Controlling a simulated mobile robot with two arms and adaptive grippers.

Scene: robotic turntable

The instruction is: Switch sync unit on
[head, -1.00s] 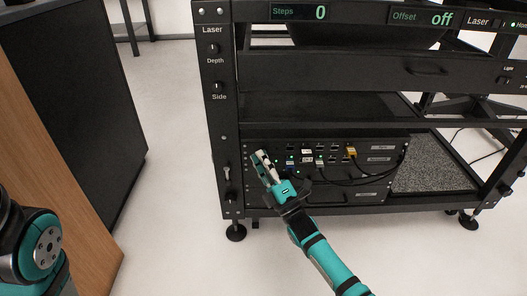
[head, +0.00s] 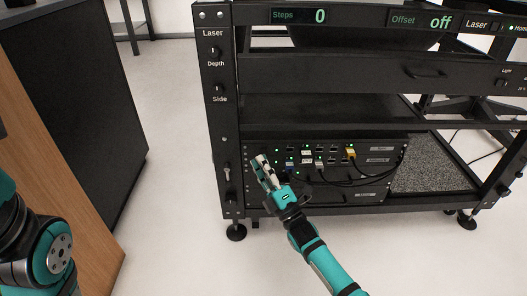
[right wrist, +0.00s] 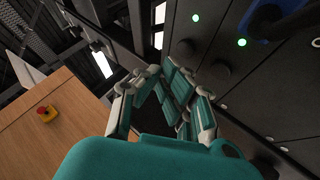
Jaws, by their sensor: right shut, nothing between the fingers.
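The black rack units (head: 330,191) sit on the low shelf of the turntable frame, with rows of ports, cables and small green lights. Their small labels at the right are too blurred to read, so I cannot tell which one is the sync unit. My right gripper (head: 260,162) is shut and empty in front of the left end of these units. In the right wrist view its fingers (right wrist: 163,82) are together beside a dark panel with a black knob (right wrist: 215,73) and green lights (right wrist: 242,43). Contact with the panel cannot be told. My left gripper is out of view.
The frame's left post (head: 222,130) carries laser knobs and stands close left of my right gripper. A yellow plug (head: 351,153) and black cables hang from the units. A wooden-sided cabinet (head: 60,180) stands at the left, with clear floor between.

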